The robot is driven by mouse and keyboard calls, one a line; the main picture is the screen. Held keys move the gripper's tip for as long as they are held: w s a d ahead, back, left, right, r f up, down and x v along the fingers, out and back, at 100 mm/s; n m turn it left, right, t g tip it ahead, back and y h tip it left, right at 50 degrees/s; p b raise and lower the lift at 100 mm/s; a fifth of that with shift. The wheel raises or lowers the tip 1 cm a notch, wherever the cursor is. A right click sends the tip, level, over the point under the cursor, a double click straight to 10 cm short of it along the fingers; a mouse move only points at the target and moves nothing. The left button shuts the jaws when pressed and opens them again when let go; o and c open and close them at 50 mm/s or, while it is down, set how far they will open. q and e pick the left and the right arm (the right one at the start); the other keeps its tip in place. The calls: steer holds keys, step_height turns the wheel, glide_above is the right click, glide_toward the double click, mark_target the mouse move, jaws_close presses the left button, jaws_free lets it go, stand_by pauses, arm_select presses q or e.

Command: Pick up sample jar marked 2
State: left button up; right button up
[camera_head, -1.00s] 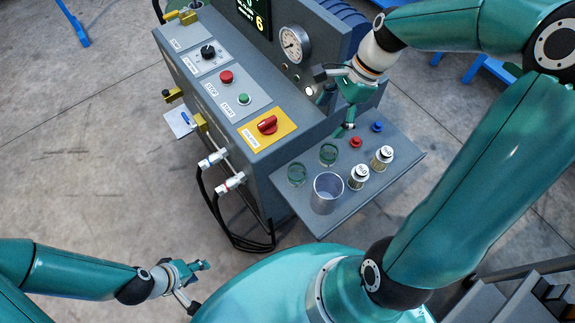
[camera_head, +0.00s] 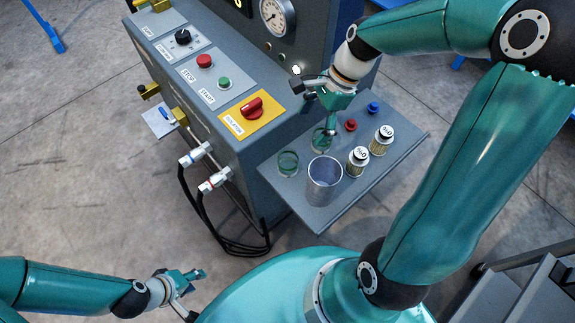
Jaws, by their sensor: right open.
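Two green-tinted glass jars stand on the grey side shelf: a near one (camera_head: 288,163) and a far one (camera_head: 320,144). I cannot read a number on either. My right gripper (camera_head: 331,129) is open, pointing down at the far jar, and partly covers it. I cannot tell whether its fingers touch the glass. My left gripper (camera_head: 196,274) is low at the left, away from the shelf and beside my base. Its finger gap is not clear.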

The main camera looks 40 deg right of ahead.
mark_target(290, 163)
steer(key=x, duration=0.9)
steer(key=shift+a+f, duration=0.25)
steer(key=shift+s+a+b+x, duration=0.1)
steer(key=shift+b+x, duration=0.05)
steer(key=shift+x, duration=1.2)
steer(key=shift+s+a+b+x, duration=0.15)
steer(key=shift+x, duration=1.15)
steer(key=shift+r, duration=0.1)
steer(key=shift+c, duration=0.3)
steer(key=c, duration=1.2)
steer(key=shift+r, duration=0.1)
